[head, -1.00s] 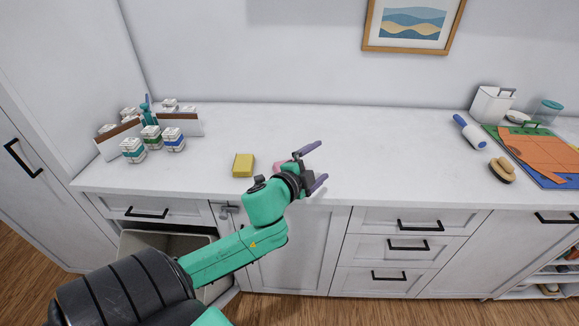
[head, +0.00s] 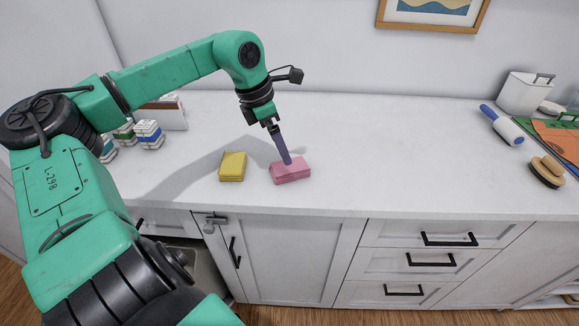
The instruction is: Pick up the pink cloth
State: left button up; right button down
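The pink cloth (head: 292,173) lies folded as a small block on the white countertop, near its front edge. My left gripper (head: 287,160) points down from above, with its purple fingertip at the cloth's top back edge. Only one finger shows clearly, as the gripper is seen side-on, so its opening is hidden. I cannot tell whether it touches or grips the cloth. My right gripper is not in view.
A yellow folded cloth (head: 232,167) lies just left of the pink one. Several small jars (head: 149,134) stand at the left behind my arm. A lint roller (head: 501,125) and a brush (head: 547,171) lie at the right. The counter's middle is clear.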

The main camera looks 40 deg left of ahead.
aim_at(289, 169)
pick_arm(q)
jog(key=shift+x, duration=1.2)
jog(key=p+x, duration=0.1)
jog(key=x, duration=0.3)
jog(key=shift+w+f, duration=0.15)
jog(key=shift+f, duration=0.1)
jog(key=shift+w+f, duration=0.1)
jog(key=shift+f, duration=0.1)
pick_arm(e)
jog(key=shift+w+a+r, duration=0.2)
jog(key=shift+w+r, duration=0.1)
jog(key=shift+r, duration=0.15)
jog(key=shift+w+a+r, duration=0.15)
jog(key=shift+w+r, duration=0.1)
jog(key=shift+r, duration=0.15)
pick_arm(q)
jog(key=shift+f+b, duration=0.2)
jog(key=shift+b, duration=0.15)
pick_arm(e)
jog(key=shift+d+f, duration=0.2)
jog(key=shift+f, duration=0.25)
